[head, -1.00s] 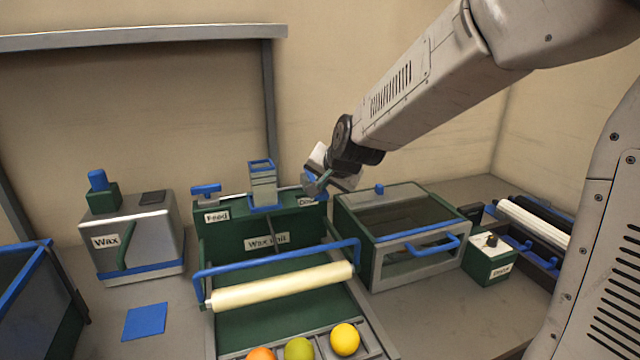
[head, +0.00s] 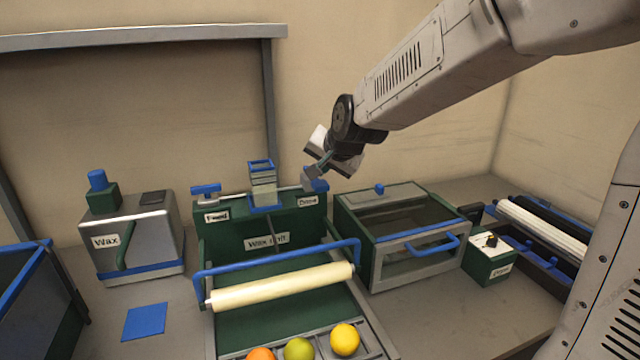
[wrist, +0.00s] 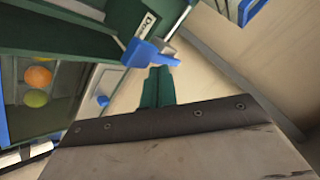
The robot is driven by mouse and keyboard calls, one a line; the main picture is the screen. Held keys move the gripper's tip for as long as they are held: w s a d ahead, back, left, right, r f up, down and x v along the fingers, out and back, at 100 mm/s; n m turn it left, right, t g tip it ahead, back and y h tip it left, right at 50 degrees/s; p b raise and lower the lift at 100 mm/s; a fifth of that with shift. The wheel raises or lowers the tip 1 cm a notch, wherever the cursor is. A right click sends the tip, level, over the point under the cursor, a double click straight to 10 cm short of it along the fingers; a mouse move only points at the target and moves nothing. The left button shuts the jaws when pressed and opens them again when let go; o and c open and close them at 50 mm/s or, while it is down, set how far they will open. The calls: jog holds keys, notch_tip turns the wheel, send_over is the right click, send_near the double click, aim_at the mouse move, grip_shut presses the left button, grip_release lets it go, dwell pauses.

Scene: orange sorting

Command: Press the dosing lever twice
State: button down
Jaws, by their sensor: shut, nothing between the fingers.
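The dosing lever (head: 318,186) has a blue handle and sits at the top right corner of the green wax unit (head: 226,238), above a label that is hard to read. My gripper (head: 313,175) is shut and empty, with its tips right over the lever and hiding part of it. In the wrist view, the blue lever (wrist: 150,52) lies just beyond my shut green fingers (wrist: 158,85), beside a partly hidden label starting "Do". I cannot tell whether the tips touch the lever.
A feed lever (head: 206,189) and a clear column (head: 262,184) stand on the same unit. A glass-topped box (head: 400,225) is close on the right. A wax machine (head: 140,240) stands left. Several fruits, including a yellow one (head: 344,339), lie in front.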

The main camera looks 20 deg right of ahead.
jog(key=shift+r, duration=2.4)
jog(key=shift+r, duration=0.1)
dwell(0.6)
notch_tip(320, 180, up, 4)
jog(key=shift+f, duration=0.2)
jog(key=shift+f, duration=0.1)
jog(key=shift+f, duration=4.3)
jog(key=shift+f, duration=0.1)
jog(key=shift+f, duration=0.35)
